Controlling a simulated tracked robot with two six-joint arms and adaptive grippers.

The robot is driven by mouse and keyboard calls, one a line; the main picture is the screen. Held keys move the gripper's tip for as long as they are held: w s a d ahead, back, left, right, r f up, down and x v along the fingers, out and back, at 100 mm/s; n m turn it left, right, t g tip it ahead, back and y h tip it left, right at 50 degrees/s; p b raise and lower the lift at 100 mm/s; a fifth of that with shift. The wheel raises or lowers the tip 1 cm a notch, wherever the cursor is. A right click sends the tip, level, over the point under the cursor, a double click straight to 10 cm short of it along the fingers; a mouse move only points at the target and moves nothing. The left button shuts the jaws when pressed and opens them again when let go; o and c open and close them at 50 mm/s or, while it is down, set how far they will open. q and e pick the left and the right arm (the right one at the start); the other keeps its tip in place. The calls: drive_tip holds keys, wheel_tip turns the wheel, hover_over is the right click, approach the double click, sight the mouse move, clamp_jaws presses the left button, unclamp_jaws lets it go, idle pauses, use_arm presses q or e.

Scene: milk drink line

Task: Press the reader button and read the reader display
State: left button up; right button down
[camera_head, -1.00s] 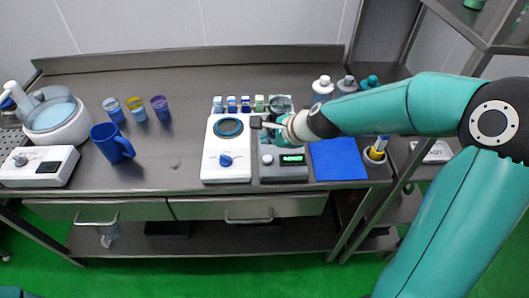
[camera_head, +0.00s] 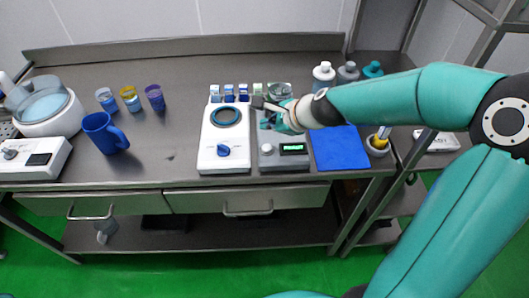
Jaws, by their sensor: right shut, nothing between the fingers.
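The reader is a grey box (camera_head: 284,163) on the steel bench, right of the white stirrer-like device. Its small display (camera_head: 293,148) glows green; the characters are too small to read. A round pale button (camera_head: 267,148) sits left of the display. My right gripper (camera_head: 259,103) is shut and empty, over the back part of the reader, behind the button and apart from it. The gripper and wrist hide part of the reader's rear. My left gripper is not in view.
The white device (camera_head: 225,161) with a blue knob stands close left of the reader. A blue mat (camera_head: 340,148) lies close right. Several small vials stand behind, with bottles (camera_head: 323,76) at the back right. A blue mug (camera_head: 104,133) and cups are at left.

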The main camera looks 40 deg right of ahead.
sight(268, 148)
wheel_tip(268, 148, down, 6)
drive_tip(key=b, duration=0.4)
drive_tip(key=shift+r, duration=0.2)
idle(0.9)
drive_tip(key=shift+s+f+b, duration=0.1)
drive_tip(key=shift+f+b, duration=0.25)
drive_tip(key=shift+b, duration=0.25)
drive_tip(key=shift+f+b, duration=0.45)
drive_tip(key=shift+f, duration=0.05)
idle(0.4)
drive_tip(key=shift+r, duration=0.15)
drive_tip(key=shift+r+p, duration=0.8)
drive_tip(key=shift+p, duration=0.15)
